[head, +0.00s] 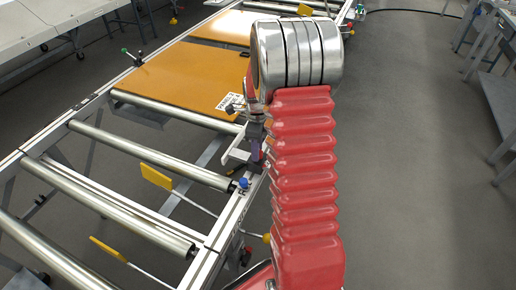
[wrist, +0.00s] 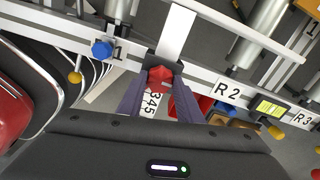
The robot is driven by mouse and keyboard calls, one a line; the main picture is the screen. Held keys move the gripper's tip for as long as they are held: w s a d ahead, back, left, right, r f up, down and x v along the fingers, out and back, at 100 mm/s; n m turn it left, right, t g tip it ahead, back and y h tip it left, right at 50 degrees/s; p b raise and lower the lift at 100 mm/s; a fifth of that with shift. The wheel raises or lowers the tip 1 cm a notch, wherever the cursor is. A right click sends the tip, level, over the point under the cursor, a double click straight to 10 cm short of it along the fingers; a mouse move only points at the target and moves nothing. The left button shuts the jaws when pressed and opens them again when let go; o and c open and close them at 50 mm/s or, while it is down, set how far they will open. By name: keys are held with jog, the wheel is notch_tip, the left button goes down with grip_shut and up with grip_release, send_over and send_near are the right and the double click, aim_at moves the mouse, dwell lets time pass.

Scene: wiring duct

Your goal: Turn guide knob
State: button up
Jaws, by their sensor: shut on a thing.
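A red guide knob (wrist: 160,78) sits at the rail's edge in the wrist view. My gripper (wrist: 158,90) has its two dark fingers on either side of this knob, shut on it. In the head view my gripper (head: 256,148) is at the right rail of the conveyor, partly behind my red arm, and the red knob cannot be made out there. A blue knob (wrist: 101,49) stands to the left on the same rail in the wrist view; a blue knob also shows in the head view (head: 243,183).
The conveyor rail (head: 218,238) carries steel rollers (head: 153,152) and orange boards (head: 185,78). Yellow-ended levers (head: 156,177) stick out below. Labels R2 (wrist: 228,92) and R3 (wrist: 303,119) mark the rail. The grey floor (head: 400,150) to the right is clear.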

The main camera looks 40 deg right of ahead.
jog(key=shift+w+d, duration=0.1)
jog(key=shift+d, duration=0.15)
jog(key=shift+c, duration=1.1)
jog(key=shift+a+r, duration=0.1)
